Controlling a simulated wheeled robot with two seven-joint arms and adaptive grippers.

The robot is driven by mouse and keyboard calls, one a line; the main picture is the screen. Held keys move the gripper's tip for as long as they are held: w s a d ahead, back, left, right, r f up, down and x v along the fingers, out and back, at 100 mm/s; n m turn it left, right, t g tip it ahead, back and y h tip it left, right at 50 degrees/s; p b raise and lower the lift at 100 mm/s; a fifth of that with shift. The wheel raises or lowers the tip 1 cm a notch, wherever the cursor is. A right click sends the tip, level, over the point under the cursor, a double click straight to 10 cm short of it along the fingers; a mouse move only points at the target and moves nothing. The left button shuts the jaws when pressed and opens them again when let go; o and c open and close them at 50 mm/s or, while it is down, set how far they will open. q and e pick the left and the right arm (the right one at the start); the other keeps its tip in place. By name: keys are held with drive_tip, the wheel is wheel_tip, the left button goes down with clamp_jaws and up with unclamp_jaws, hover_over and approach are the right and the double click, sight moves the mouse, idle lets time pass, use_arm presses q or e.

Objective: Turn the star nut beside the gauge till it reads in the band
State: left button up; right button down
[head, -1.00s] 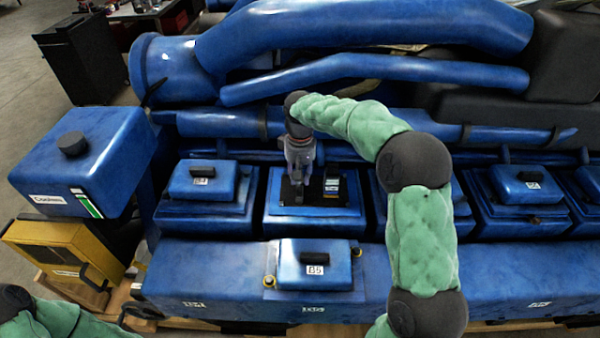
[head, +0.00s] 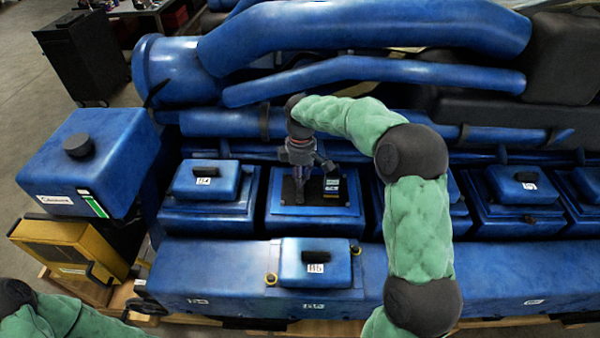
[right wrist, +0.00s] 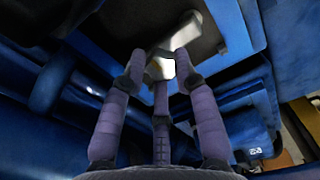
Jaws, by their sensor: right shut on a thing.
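The gauge (head: 332,184) is a small dark block with a pale face on top of the open blue cylinder housing (head: 345,210). Its reading is too small to make out. My right gripper (head: 299,190) reaches down just left of the gauge and is shut. In the right wrist view its fingers (right wrist: 160,70) close around a pale metal piece, the star nut (right wrist: 165,63), which is partly covered by the fingertips. In the head view the nut is hidden by the gripper. My left gripper is out of view; only part of that arm shows at the lower left.
Lidded blue housings (head: 207,183) stand on both sides. A loose-looking blue cover (head: 315,270) lies in front on the long blue ledge (head: 220,270). Thick blue pipes (head: 370,35) run behind. A blue tank (head: 95,165) and a yellow box (head: 65,245) stand at left.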

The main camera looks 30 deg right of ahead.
drive_tip(key=shift+s+f+n+p, duration=0.15)
drive_tip(key=shift+n+p, duration=0.1)
drive_tip(key=shift+n, duration=0.9)
drive_tip(key=shift+s+f+n+p, duration=0.1)
drive_tip(key=shift+n+p, duration=0.1)
drive_tip(key=shift+n, duration=0.95)
drive_tip(key=c, duration=1)
unclamp_jaws()
drive_tip(key=shift+d, duration=0.15)
drive_tip(key=shift+d+r, duration=0.1)
drive_tip(key=shift+d, duration=0.05)
drive_tip(key=shift+w+r, duration=0.2)
drive_tip(key=shift+r, duration=0.3)
wheel_tip(320, 180, up, 11)
drive_tip(key=shift+s, duration=0.1)
